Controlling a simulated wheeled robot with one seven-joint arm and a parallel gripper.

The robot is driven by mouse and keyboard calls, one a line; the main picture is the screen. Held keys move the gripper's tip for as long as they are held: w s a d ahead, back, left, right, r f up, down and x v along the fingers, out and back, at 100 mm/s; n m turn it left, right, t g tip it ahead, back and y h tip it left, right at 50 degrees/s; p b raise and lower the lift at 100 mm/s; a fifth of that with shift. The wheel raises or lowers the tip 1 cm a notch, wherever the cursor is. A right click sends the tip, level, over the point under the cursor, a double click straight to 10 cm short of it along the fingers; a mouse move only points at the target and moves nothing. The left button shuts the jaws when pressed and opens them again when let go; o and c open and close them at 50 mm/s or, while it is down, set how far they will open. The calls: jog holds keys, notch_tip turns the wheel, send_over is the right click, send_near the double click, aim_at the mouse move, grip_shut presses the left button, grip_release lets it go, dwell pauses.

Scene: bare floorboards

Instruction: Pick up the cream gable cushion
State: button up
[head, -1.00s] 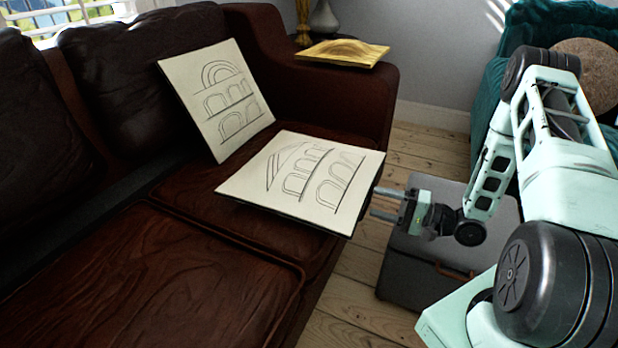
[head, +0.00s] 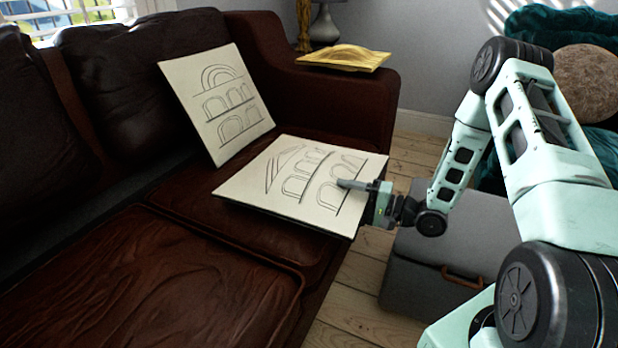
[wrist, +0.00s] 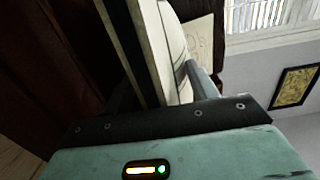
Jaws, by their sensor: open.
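The cream gable cushion (head: 262,192) lies nearly flat on the brown sofa seat, with a line drawing of a gable and arches on its upper face. Its near right edge sticks out toward the sofa's front. My gripper (head: 350,188) is open at that edge. One finger lies over the cushion's upper face; the other is hidden below it in the head view. In the wrist view the cushion's edge (wrist: 150,45) runs between the fingers, close to the pale finger on the right. I cannot tell whether either finger touches it.
A second cream cushion (head: 215,100) with a round-arch drawing leans upright against the sofa back (head: 125,85). A yellow cushion (head: 345,57) lies on the armrest (head: 345,90). A grey case (head: 450,270) stands on the floorboards below my forearm. A teal armchair (head: 535,25) is at right.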

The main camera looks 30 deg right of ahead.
jog(key=c, duration=0.8)
jog(key=shift+c, duration=0.2)
